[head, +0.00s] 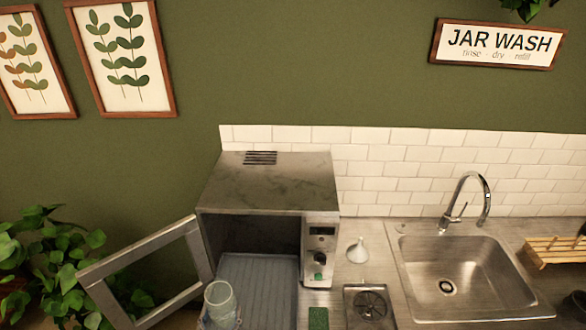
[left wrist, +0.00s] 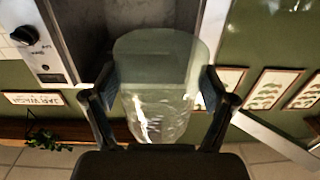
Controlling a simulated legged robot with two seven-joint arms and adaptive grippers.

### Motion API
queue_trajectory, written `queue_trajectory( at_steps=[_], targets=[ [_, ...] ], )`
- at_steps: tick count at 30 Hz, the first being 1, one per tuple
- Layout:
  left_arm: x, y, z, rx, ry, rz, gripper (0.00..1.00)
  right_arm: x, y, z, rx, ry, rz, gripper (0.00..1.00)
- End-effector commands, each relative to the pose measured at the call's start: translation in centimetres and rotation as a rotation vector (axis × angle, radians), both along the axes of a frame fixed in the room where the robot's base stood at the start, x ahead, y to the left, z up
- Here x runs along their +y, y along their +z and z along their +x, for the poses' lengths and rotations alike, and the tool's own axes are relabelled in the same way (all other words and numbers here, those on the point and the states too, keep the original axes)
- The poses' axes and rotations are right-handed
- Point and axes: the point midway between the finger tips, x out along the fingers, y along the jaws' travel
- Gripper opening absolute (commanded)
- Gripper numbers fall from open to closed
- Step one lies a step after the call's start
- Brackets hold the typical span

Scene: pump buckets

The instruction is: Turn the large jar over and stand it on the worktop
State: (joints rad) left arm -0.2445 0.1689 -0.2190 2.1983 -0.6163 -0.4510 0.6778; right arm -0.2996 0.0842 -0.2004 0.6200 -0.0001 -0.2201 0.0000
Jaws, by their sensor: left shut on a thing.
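The large jar (head: 220,296) is clear glass with a faint green tint. In the head view it shows near the bottom edge, in front of the open cabinet, with a round end facing up; I cannot tell whether that end is mouth or base. My left gripper (head: 220,322) is mostly cut off below it. In the left wrist view the jar (left wrist: 157,95) fills the space between the two dark fingers of the gripper (left wrist: 158,82), which is shut on its sides. The worktop (head: 340,275) lies to the right. My right gripper is not in view.
The metal cabinet (head: 270,185) stands open, its framed door (head: 140,268) swung left and a ribbed grey tray (head: 275,275) at its opening. A funnel (head: 357,250), green sponge (head: 318,318), rinser plate (head: 370,304), sink (head: 462,270) and wooden rack (head: 555,250) occupy the worktop.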

Motion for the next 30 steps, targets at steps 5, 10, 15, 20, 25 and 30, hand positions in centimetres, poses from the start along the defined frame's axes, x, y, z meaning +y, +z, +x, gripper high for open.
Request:
queue_trajectory(
  at_steps=[5,10,15,20,25,30],
  targets=[
    [0.0,1.7,0.0,-0.001,-0.001,-0.001,0.37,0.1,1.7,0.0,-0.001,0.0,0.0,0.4],
    [0.0,1.8,-0.9,0.001,-0.001,-0.001,0.37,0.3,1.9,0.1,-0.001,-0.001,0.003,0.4],
    [0.1,2.5,-3.6,0.002,0.0,-0.002,0.37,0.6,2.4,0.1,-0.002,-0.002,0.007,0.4],
    [0.2,3.2,-6.1,0.002,0.0,-0.003,0.37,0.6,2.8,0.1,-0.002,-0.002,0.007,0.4],
    [0.3,3.8,-8.9,0.002,0.0,-0.001,0.37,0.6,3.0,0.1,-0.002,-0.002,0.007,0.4],
    [0.4,4.5,-11.6,0.003,0.001,-0.001,0.37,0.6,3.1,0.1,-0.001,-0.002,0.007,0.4]
  ],
)
